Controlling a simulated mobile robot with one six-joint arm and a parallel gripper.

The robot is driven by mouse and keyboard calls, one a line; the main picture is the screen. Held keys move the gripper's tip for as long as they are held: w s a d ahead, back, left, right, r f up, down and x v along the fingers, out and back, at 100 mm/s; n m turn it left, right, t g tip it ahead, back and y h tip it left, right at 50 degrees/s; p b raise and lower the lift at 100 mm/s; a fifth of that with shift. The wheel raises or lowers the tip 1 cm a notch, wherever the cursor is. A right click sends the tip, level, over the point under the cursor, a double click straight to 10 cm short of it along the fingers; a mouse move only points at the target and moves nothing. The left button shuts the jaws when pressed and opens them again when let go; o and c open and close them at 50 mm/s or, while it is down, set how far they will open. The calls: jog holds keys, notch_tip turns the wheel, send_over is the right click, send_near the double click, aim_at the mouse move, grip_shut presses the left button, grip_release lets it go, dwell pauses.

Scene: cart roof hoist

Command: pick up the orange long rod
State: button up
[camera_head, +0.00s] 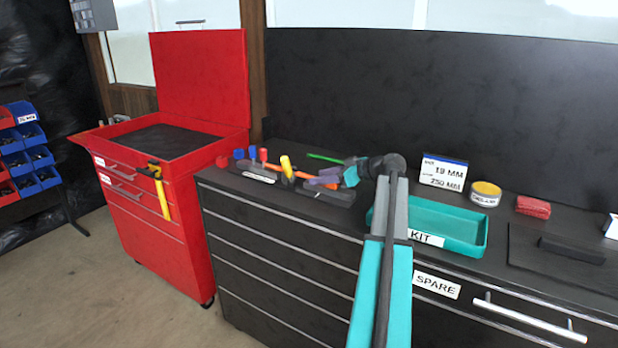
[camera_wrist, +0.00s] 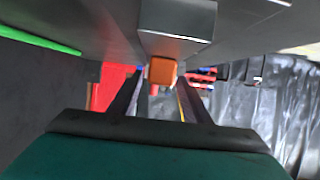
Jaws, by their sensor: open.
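The orange long rod (camera_head: 286,172) lies among the tools at the left part of the dark worktop in the head view. In the wrist view its square orange end (camera_wrist: 162,71) faces the camera. My gripper (camera_head: 319,181) is open and reaches low over the worktop at the rod's right end. In the wrist view the two fingers (camera_wrist: 160,90) point toward the rod's end, one on each side of it. I cannot tell whether they touch it. The rest of the rod is hidden behind its end there.
A green rod (camera_head: 325,158) lies behind the orange one. Yellow-, red- and blue-handled tools stand at the left. A red cart (camera_head: 160,200) with raised lid stands left.

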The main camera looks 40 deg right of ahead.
jog(key=shift+f, duration=0.4)
jog(key=shift+s, duration=0.1)
grip_shut()
jog(key=shift+r, duration=0.1)
jog(key=shift+s+d+r+b, duration=0.1)
jog(key=shift+d+r+b, duration=0.15)
jog(key=shift+r+b, duration=0.1)
jog(key=v, duration=0.2)
jog(key=b+v, duration=0.1)
jog(key=v, duration=0.1)
jog(key=shift+s+f, duration=0.15)
jog(key=shift+f, duration=0.25)
notch_tip(320, 180, up, 14)
jog(key=shift+w+b, duration=0.2)
jog(key=shift+b, duration=0.25)
jog(key=shift+f, duration=0.1)
